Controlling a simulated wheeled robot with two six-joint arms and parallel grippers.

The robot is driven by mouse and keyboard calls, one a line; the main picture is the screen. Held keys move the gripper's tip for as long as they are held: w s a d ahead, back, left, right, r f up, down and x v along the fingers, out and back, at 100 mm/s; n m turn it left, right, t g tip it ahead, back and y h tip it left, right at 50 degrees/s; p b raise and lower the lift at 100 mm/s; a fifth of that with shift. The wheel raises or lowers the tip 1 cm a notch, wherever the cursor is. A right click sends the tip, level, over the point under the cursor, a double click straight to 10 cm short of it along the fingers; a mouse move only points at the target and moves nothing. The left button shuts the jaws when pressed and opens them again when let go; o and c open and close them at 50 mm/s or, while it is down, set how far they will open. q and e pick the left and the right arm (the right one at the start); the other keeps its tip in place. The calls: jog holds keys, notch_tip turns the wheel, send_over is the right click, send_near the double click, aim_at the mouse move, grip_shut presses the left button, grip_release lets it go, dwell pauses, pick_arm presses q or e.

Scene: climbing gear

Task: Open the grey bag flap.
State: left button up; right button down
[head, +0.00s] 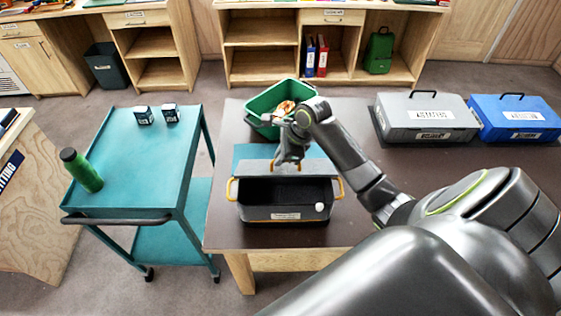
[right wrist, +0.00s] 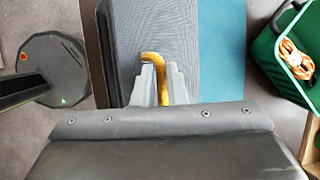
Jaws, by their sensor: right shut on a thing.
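The grey bag (head: 258,213) sits on the brown table with a yellow handle at each end. Its dark inside shows from above. Its lighter grey flap (head: 318,168) is lifted along the back edge, and its mesh face shows in the right wrist view (right wrist: 185,45). My right gripper (head: 290,157) is over the back of the bag at the flap. In the right wrist view its fingers (right wrist: 155,85) are shut on a bent yellow pull (right wrist: 150,57) at the flap. The exact grip point is partly hidden by the fingers. My left gripper is out of view.
A green bin (head: 262,98) with an orange cord stands just behind the bag. A grey case (head: 400,128) and a blue case (head: 500,130) lie at the table's right. A teal trolley (head: 130,175) with a green bottle (head: 82,171) stands to the left. A teal mat (head: 245,152) lies behind the bag.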

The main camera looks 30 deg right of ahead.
jog(key=shift+w+d+r, duration=0.1)
jog(key=shift+w+r, duration=0.05)
jog(key=shift+w+d+r, duration=0.3)
jog(key=shift+w+d, duration=0.05)
jog(key=shift+w, duration=0.15)
jog(key=c, duration=1.9)
grip_release()
jog(key=shift+w+d+r, duration=0.1)
jog(key=shift+w, duration=0.1)
jog(key=o, duration=0.5)
jog(key=shift+o, duration=0.5)
jog(key=o, duration=0.5)
jog(key=shift+o, duration=0.2)
jog(key=shift+s+a+r, duration=0.2)
jog(key=shift+s+r, duration=0.1)
jog(key=shift+r, duration=0.5)
jog(key=shift+s+a+r, duration=0.2)
jog(key=shift+s+r, duration=0.1)
jog(key=shift+r, duration=0.55)
jog(key=shift+s+a+r, duration=0.2)
jog(key=shift+s+r, duration=0.1)
jog(key=shift+r, duration=0.5)
